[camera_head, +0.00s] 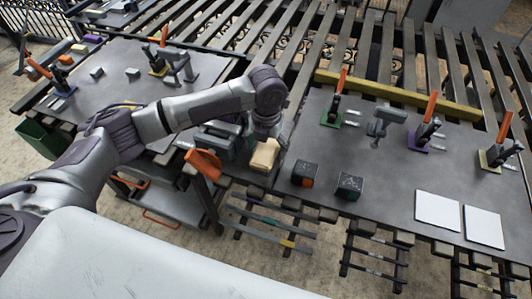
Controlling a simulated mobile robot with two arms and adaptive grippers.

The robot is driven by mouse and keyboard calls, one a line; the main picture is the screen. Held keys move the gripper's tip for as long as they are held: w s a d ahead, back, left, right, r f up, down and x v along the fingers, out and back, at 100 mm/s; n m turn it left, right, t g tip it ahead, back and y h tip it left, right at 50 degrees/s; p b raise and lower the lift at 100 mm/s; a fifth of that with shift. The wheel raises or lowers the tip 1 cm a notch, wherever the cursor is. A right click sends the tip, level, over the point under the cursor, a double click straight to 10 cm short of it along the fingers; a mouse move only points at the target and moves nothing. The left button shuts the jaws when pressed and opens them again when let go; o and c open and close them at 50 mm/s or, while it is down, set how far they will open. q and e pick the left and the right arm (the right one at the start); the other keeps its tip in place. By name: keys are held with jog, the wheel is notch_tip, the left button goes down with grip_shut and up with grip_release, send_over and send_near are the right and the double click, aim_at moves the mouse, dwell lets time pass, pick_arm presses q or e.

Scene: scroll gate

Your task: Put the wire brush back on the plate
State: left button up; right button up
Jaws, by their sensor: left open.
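My left gripper (266,128) points down at the left front edge of the right-hand workbench. It is open. Just below its fingers is a tan block (264,155). I cannot tell whether this block is the wire brush, or whether the fingers touch it. Two flat white square plates lie side by side at the right front of the bench, one nearer the middle (437,210) and one further right (483,227). No bristles are clear anywhere. My right gripper is not in view.
Two dark boxes, one with orange (305,174) and one black (349,186), stand right of the gripper. Orange-handled clamps (337,97) and a grey vise (384,124) stand further back. A left workbench (113,82) holds more tools. The bench middle is clear.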

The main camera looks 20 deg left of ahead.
aim_at(266, 150)
pick_arm(q)
notch_tip(266, 150, up, 9)
jog(key=b, duration=0.1)
jog(key=shift+r, duration=0.2)
jog(key=shift+f, duration=0.1)
dwell(0.4)
